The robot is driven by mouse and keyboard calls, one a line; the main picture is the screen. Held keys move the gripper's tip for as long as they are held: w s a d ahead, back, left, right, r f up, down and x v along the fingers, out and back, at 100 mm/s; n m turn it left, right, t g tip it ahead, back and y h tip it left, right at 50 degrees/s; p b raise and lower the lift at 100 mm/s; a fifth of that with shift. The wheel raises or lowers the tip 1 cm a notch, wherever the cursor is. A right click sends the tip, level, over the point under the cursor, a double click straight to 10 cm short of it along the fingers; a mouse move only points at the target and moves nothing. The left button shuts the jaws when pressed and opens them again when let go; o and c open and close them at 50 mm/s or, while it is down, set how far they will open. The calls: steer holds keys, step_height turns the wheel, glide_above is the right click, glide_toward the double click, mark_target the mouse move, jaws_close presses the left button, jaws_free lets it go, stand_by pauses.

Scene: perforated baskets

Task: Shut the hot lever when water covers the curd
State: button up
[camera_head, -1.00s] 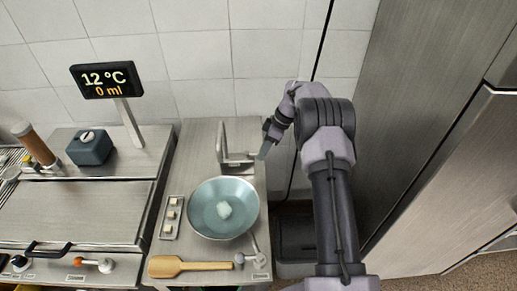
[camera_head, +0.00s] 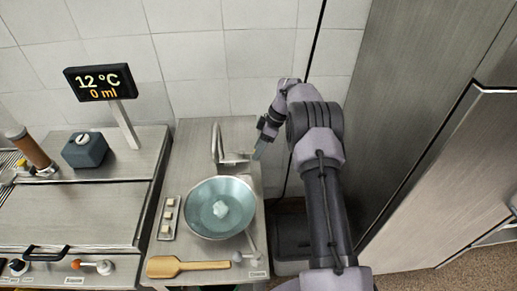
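The white curd (camera_head: 220,208) lies in the pale blue bowl (camera_head: 193,225) on the steel counter. The display (camera_head: 100,82) reads 12 °C and 0 ml. A faucet (camera_head: 217,143) stands behind the bowl; whether water flows from it I cannot tell. My gripper (camera_head: 259,151) is at the right of the faucet's base, close to it, pointing down. Its fingers are too small to tell whether they are open or shut, and any lever there is hidden or too small to make out. A small lever (camera_head: 252,245) stands at the counter's front, right of the bowl.
A wooden spatula (camera_head: 188,266) lies at the front of the counter. A small tray with cubes (camera_head: 169,217) is left of the bowl. A dark box (camera_head: 85,150) stands on the left unit. A tall steel cabinet (camera_head: 420,110) is close to my arm's right.

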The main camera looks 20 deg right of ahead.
steer(key=p+v, duration=0.5)
steer(key=v, duration=1.2)
steer(key=shift+r+p, duration=0.2)
steer(key=shift+p, duration=0.2)
steer(key=shift+d, duration=0.1)
steer(key=s+a+r+m+t+h+b, duration=0.2)
steer(key=s+a+r+m+b, duration=0.55)
steer(key=s+a+r, duration=0.5)
steer(key=s+a+f+m+t+b, duration=0.1)
steer(key=s+a+f+m+b, duration=0.1)
steer(key=s, duration=0.6)
steer(key=s+a+f+m+t+b, duration=0.1)
steer(key=s+a+f+m+b, duration=0.1)
steer(key=s, duration=0.5)
steer(key=s+a+f+m+t+h+b, duration=0.1)
steer(key=s+a+f+m+b, duration=0.1)
steer(key=s+a+f+m, duration=0.2)
steer(key=s+a+f, duration=0.2)
steer(key=s+a, duration=0.1)
steer(key=s, duration=0.1)
steer(key=shift+s+a+b, duration=0.25)
steer(key=shift+s+b, duration=0.05)
steer(key=shift+b, duration=0.1)
